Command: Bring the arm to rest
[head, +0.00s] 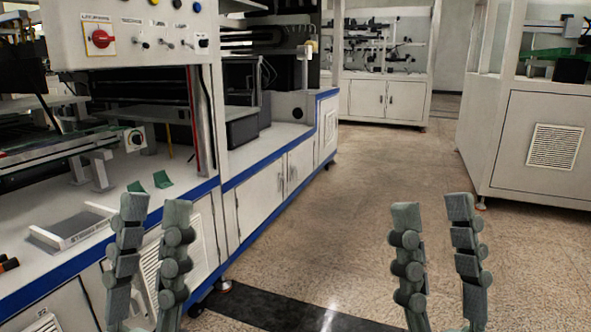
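My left gripper (155,212) points up at the lower left, in front of the white machine bench. Its two grey fingers stand apart with nothing between them. My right gripper (432,210) points up at the lower right, over the speckled floor. Its two fingers are also apart and empty. Neither gripper appears to hold anything. The arms below the fingers are cut off by the bottom edge of the picture.
A white bench (265,205) with a blue edge runs along the left. A tray (75,228) and green pieces (150,183) lie on it. White cabinets stand behind (385,98) and at right (535,140). The floor (345,220) between is clear.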

